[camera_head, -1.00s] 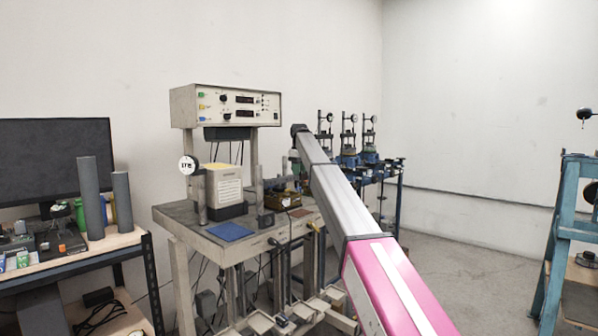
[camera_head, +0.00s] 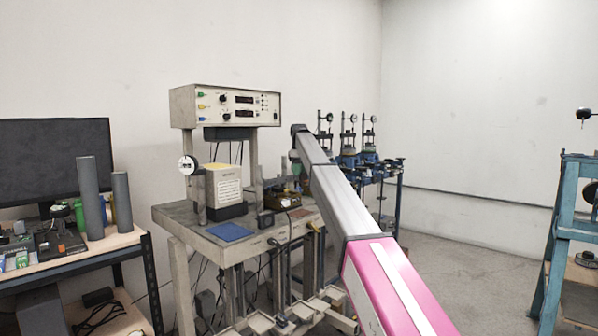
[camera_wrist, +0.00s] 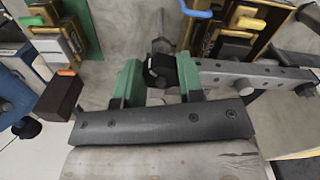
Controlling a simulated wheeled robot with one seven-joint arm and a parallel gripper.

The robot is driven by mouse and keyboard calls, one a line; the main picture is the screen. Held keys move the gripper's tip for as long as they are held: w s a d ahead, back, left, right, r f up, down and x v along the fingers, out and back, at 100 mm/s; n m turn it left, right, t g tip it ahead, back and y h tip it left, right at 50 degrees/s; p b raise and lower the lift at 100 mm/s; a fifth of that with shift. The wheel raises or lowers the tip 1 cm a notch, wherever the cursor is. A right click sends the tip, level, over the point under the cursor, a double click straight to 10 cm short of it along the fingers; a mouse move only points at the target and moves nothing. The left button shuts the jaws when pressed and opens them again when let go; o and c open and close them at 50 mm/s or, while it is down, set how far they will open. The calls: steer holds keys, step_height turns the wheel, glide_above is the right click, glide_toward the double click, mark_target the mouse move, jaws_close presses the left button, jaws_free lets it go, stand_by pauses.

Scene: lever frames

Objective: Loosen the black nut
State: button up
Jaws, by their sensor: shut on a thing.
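The black nut (camera_wrist: 161,71) shows in the wrist view, at the end of a grey metal lever bar (camera_wrist: 245,76) with holes that runs off to the right. My gripper (camera_wrist: 158,64) has two green fingers, one on each side of the nut, and is shut on it. The nut's lower part and any thread behind it are hard to make out. In the head view my arm hides the nut and most of the gripper.
In the wrist view, brass-coloured blocks with coloured levers (camera_wrist: 237,30) stand at upper right, and similar ones (camera_wrist: 52,42) at upper left. In the head view, a grey bench (camera_head: 185,214) holds an instrument box (camera_head: 228,107); a blue frame (camera_head: 566,228) stands at right.

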steer(key=o, duration=0.9)
steer(key=shift+o, duration=0.2)
step_height(320, 180, up, 11)
steer(key=shift+f, duration=0.1)
